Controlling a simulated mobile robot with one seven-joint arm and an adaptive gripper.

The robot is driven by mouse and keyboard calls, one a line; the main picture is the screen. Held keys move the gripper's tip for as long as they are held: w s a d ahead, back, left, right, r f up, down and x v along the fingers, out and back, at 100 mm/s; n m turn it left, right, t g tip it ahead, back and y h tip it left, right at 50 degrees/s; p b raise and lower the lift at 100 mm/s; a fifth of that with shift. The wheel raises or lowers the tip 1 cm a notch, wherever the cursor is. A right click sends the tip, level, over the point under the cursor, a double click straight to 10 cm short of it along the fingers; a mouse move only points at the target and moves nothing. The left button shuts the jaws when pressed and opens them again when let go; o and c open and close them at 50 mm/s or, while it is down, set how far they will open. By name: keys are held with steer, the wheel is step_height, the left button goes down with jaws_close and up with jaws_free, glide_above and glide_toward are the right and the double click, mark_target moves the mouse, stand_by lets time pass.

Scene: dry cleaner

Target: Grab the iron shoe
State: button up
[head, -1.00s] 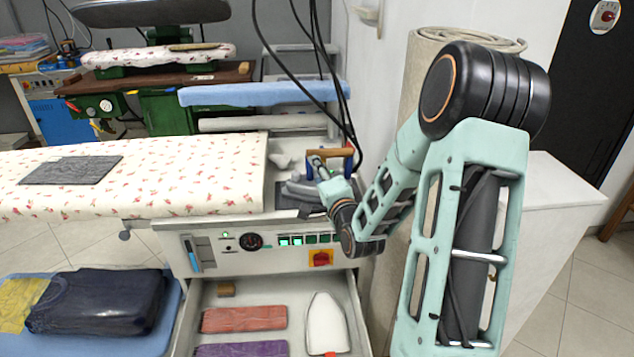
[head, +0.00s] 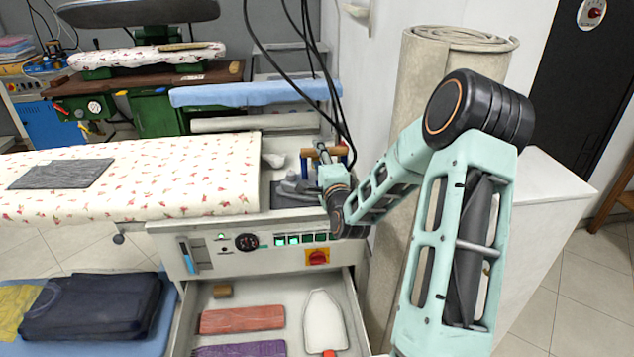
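A white, pointed, iron-shaped plate, which looks like the iron shoe (head: 324,322), lies in the open drawer (head: 356,318) at the bottom centre, with an orange-red piece at its near end. My gripper (head: 321,150) is above and beyond the drawer, at the right end of the ironing table. It is beside an iron with a wooden handle (head: 338,151), partly hidden behind my wrist. The fingers are small and overlap the iron in view, so I cannot tell whether they are open, shut or touching it.
The drawer also holds a red cloth (head: 241,319), a purple cloth (head: 241,349) and a small wooden block (head: 222,291). A control panel (head: 246,242) is above it. Black cables (head: 318,75) hang near my gripper. A rolled carpet (head: 425,85) stands behind my arm.

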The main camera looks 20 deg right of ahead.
steer(key=shift+w+d, duration=0.25)
steer(key=shift+w, duration=1.05)
steer(key=shift+c, duration=0.4)
jaws_close()
